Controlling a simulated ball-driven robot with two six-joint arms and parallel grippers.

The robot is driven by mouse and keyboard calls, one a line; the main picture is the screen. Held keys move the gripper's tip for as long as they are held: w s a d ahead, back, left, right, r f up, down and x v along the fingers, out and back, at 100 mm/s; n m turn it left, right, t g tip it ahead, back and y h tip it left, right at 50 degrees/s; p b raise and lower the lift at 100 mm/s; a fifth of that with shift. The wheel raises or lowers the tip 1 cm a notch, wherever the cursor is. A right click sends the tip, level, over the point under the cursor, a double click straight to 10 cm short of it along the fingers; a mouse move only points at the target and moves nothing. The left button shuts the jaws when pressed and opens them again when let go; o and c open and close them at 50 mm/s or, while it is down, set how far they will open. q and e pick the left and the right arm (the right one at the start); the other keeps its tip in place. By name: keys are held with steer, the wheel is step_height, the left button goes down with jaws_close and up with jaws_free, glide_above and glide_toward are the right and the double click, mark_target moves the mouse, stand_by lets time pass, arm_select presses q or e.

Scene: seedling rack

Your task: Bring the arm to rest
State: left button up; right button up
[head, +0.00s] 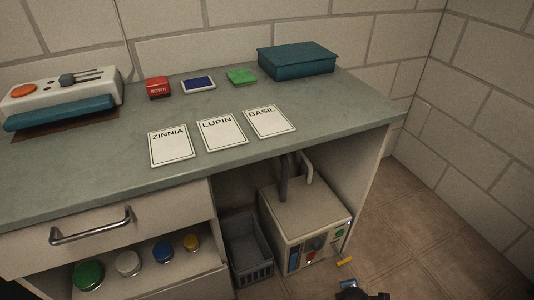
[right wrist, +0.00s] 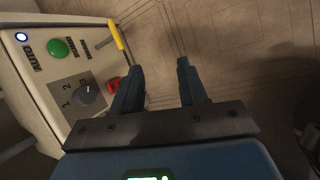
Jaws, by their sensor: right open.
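My right gripper (right wrist: 160,78) is open in the right wrist view, with two blue fingers apart and only tiled floor between them. It is beside the front of a pale control box (right wrist: 48,75), which carries a dial (right wrist: 86,90), a green button (right wrist: 57,48), a red part (right wrist: 114,84) and a yellow lever (right wrist: 119,38). The left finger overlaps the box's edge in the picture; I cannot tell if they touch. In the head view a dark piece of my right arm shows at the bottom edge. My left gripper is not in view.
In the head view the box (head: 304,208) stands under the bench (head: 330,112), beside a grey crate (head: 249,238). ZINNIA (head: 171,147), LUPIN (head: 221,133) and BASIL (head: 269,121) cards lie on top, with a teal case (head: 296,60) behind. Floor (head: 400,225) at right is clear.

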steer(key=w+a+r+m+t+y+p, duration=0.15)
steer(key=r+m+t+p, duration=0.35)
steer(key=r, duration=0.6)
steer(key=w+a+r+m+t+y+p, duration=0.15)
steer(key=a+r+m+t+p, duration=0.35)
steer(key=r, duration=0.7)
steer(key=s+r+m+t+p, duration=0.1)
steer(key=s+r+m+p, duration=0.2)
steer(key=r+p, duration=0.6)
steer(key=s+r+m+t+p, duration=0.1)
steer(key=s+r+m+p, duration=0.2)
steer(key=s+r+p, duration=0.5)
steer(key=s+r+m+p, duration=0.3)
steer(key=s+r+p, duration=0.3)
steer(key=r, duration=1.7)
steer(key=d+p, duration=0.1)
steer(key=p, duration=0.3)
steer(key=shift+r+t+p, duration=0.15)
steer(key=shift+t+p, duration=0.15)
steer(key=shift+t, duration=0.1)
